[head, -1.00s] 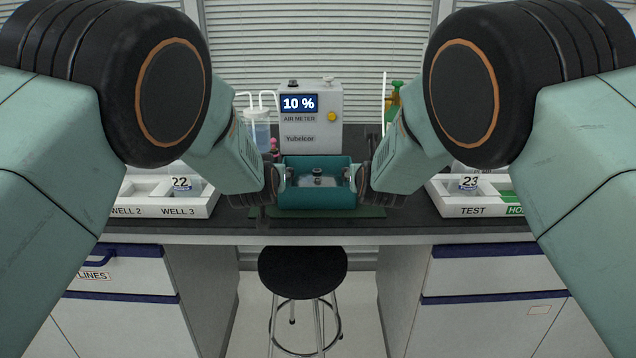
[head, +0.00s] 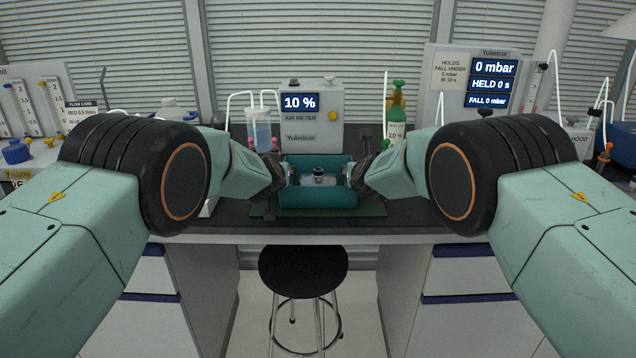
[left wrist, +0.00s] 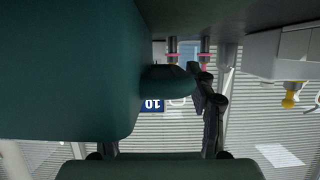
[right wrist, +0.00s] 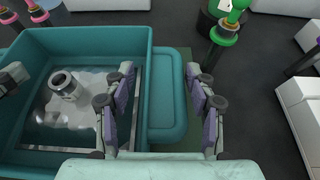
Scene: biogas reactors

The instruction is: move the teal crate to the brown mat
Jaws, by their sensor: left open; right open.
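The teal crate (head: 318,198) stands on the bench in the middle of the head view, on a green mat (head: 375,209). My left gripper (head: 282,178) is open at the crate's left end. In the left wrist view the crate's handle (left wrist: 166,80) projects towards its fingers, partly hidden by the crate wall (left wrist: 70,70). My right gripper (head: 354,177) is open at the right end, its fingers either side of the handle (right wrist: 167,105). I cannot make out a brown mat.
An air meter (head: 312,115) stands right behind the crate. A beaker with tubes (head: 260,130) is behind to the left, a green bottle (head: 397,110) behind to the right. A black stool (head: 303,270) stands below the bench edge.

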